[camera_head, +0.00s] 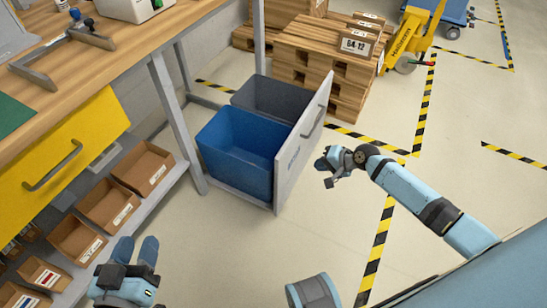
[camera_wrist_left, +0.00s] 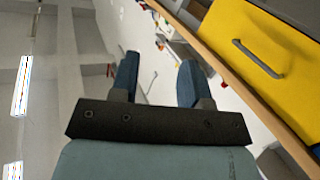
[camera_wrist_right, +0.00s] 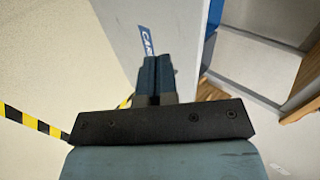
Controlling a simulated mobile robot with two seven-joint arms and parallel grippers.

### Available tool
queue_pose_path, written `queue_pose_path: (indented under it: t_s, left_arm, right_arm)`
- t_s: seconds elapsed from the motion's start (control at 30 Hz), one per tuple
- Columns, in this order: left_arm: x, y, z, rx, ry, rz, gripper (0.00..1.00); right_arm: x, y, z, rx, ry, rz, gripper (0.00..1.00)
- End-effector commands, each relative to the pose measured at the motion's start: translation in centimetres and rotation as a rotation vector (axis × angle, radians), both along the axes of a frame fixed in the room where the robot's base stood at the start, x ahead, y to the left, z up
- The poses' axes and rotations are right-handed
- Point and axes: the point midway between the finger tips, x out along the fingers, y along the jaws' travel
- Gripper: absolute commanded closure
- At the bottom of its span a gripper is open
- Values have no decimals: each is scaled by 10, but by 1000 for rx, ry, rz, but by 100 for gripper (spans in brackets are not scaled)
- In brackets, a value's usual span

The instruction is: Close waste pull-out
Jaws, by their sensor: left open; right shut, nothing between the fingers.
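The waste pull-out stands open beneath the workbench, with its light grey front panel (camera_head: 304,142) out to the right. It holds a blue bin (camera_head: 237,150) and a dark grey bin (camera_head: 272,98). My right gripper (camera_head: 322,173) is just right of the panel's outer face; its fingers are shut and empty. In the right wrist view the fingers (camera_wrist_right: 157,75) point at the panel (camera_wrist_right: 185,35), which bears a blue label. Whether they touch it I cannot tell. My left gripper (camera_head: 137,252) is open and empty at the lower left; its spread fingers show in the left wrist view (camera_wrist_left: 155,80).
A yellow drawer (camera_head: 60,150) and cardboard boxes (camera_head: 145,167) are on the left under the wooden benchtop (camera_head: 120,48). Stacked pallets (camera_head: 320,60) and a yellow pallet truck (camera_head: 408,38) stand behind. Floor right of the pull-out is clear, with striped tape (camera_head: 377,245).

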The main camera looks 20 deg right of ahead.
Motion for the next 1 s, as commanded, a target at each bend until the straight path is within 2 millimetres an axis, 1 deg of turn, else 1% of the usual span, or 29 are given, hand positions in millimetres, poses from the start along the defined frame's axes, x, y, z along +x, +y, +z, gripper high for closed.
queue_pose_path:
  t_s: [0.03, 0.13, 0.27, 0.37, 0.53, 0.67, 0.7, 0.8, 1.0]
  left_arm:
    - [0, 0, 0, -2, -2, -1, 57]
    - [0, -2, 2, -9, -14, -3, 57]
    - [1, -6, 11, -37, -61, -13, 57]
    - [2, -10, 23, -75, -121, -26, 57]
    - [-1, -18, 49, -155, -240, -54, 57]
    - [-2, -22, 48, -171, -251, -69, 57]
    - [-1, -22, 45, -166, -235, -72, 57]
    - [-1, -22, 38, -156, -210, -77, 57]
    - [0, -23, 31, -144, -185, -83, 57]
  right_arm:
    - [4, -3, -2, 23, 19, -18, 100]
    - [9, -3, -6, 45, 35, -33, 100]
    - [18, 6, -18, 44, 34, -31, 100]
    - [29, 15, -33, 44, 32, -31, 100]
    - [50, 33, -59, 43, 32, -31, 100]
    - [64, 45, -76, 43, 31, -30, 100]
    - [70, 50, -73, 42, 30, -29, 100]
    - [80, 59, -72, 41, 29, -29, 100]
    - [91, 68, -71, 40, 31, -29, 100]
